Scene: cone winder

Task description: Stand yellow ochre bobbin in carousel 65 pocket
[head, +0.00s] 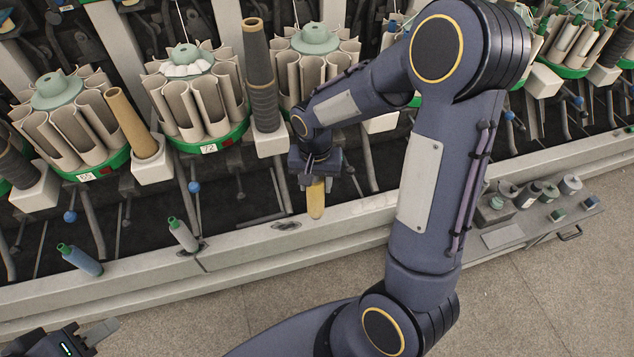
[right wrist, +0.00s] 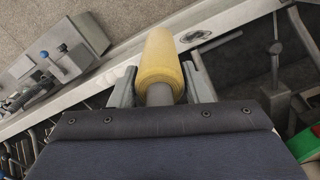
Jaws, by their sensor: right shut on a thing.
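The yellow ochre bobbin (head: 316,200) hangs below my right gripper (head: 316,180) in the head view, above the front rail. In the right wrist view the yellow bobbin (right wrist: 160,60) sits between the two fingers, with a grey core end showing near the palm. The right gripper is shut on it. The left carousel (head: 88,174) has cream pockets around a green hub and a small label that may read 65. The carousel beside it (head: 208,148) is labelled 72. My left gripper (head: 95,332) is at the bottom left corner, partly cut off; its opening is unclear.
A blue bobbin (head: 80,260) and a pale bobbin (head: 183,235) lean at the front rail (head: 250,236). Tall cones, tan (head: 130,122) and dark brown (head: 262,75), stand between carousels. My right arm hides carousels behind it. A tray (head: 530,215) with small parts sits right.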

